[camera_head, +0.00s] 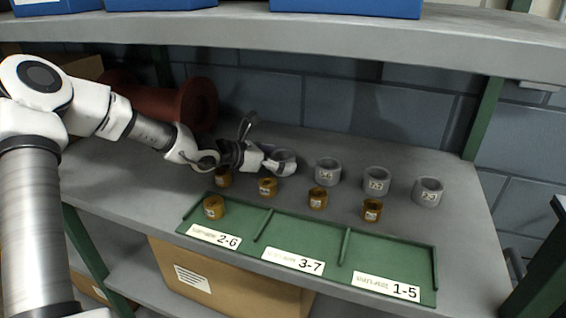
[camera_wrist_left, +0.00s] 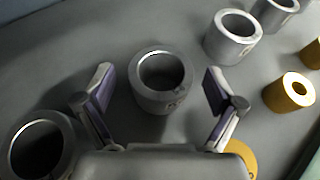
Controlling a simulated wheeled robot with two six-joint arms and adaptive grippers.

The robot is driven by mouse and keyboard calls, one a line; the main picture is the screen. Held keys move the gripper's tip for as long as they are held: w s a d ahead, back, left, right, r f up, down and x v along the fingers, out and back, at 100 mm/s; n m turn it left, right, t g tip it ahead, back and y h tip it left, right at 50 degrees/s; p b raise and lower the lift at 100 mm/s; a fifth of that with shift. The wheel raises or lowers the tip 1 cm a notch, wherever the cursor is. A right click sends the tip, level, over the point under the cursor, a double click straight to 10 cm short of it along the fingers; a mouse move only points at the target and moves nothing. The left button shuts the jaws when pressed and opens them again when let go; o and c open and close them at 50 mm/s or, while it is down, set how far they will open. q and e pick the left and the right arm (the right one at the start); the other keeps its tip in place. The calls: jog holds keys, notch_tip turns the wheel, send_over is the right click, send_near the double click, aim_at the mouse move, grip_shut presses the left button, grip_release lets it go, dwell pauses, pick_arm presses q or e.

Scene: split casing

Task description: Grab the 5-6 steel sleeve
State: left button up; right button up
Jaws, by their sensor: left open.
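Several grey steel sleeves stand in a row on the shelf. One steel sleeve (camera_head: 285,156) is at my left gripper (camera_head: 272,163), which partly covers it. In the left wrist view this sleeve (camera_wrist_left: 160,98) stands upright between the two spread fingers, with space on both sides. Its marking is too small to read. Other steel sleeves stand to the right in the head view: one (camera_head: 328,171), one (camera_head: 377,181) and one (camera_head: 428,191). Their markings are not clearly readable. Another steel sleeve (camera_wrist_left: 40,145) shows at the lower left of the left wrist view. The right gripper is not in view.
Several brass sleeves (camera_head: 318,199) stand in front of the steel row. A green tray (camera_head: 345,248) at the front edge has compartments labelled 2-6, 3-7 and 1-5; a brass sleeve (camera_head: 214,208) is in the 2-6 one. A red spool (camera_head: 197,104) lies behind my arm. An upper shelf (camera_head: 300,32) hangs above.

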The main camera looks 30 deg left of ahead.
pick_arm(q)
jog(key=shift+w+d+f, duration=0.25)
jog(key=shift+w+d, duration=0.1)
jog(key=shift+w, duration=0.25)
jog(key=shift+s, duration=0.1)
grip_shut()
jog(key=shift+r, duration=0.1)
jog(key=shift+r, duration=0.1)
